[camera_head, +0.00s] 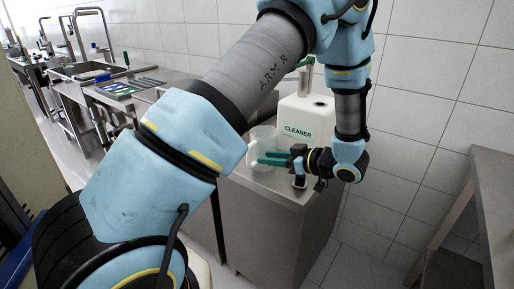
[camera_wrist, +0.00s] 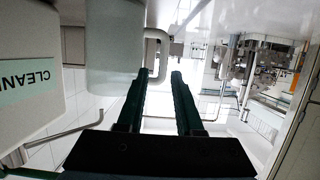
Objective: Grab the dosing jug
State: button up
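The dosing jug (camera_head: 263,134) is a pale, translucent jug on a steel counter, beside the white cleaner container. In the wrist view the jug (camera_wrist: 114,45) appears upside down at the upper left, with its handle (camera_wrist: 162,50) facing right. My gripper (camera_head: 258,158) has green fingers and reaches in from the right, in front of the jug. In the wrist view my gripper (camera_wrist: 160,74) is open, with a clear gap between the fingers. The handle appears in line with this gap, near the fingertips. I cannot tell whether the fingers touch it.
The white container labelled CLEANER (camera_head: 303,122), with a green-topped pump, stands close to the jug and also shows in the wrist view (camera_wrist: 30,85). The steel counter (camera_head: 283,190) ends near the gripper. A tiled wall is behind. A steel table (camera_head: 487,165) stands at the right.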

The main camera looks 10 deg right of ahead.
aim_at(246, 156)
jog(key=p+x, duration=0.1)
jog(key=x, duration=0.4)
jog(key=shift+w+a, duration=0.1)
jog(key=shift+a, duration=0.2)
jog(key=p+x, duration=0.2)
jog(key=x, duration=0.3)
jog(key=shift+a+r+p, duration=0.1)
jog(key=shift+r+p, duration=0.05)
jog(key=shift+p, duration=0.2)
jog(key=shift+a, duration=0.15)
jog(key=shift+c, duration=0.2)
grip_shut()
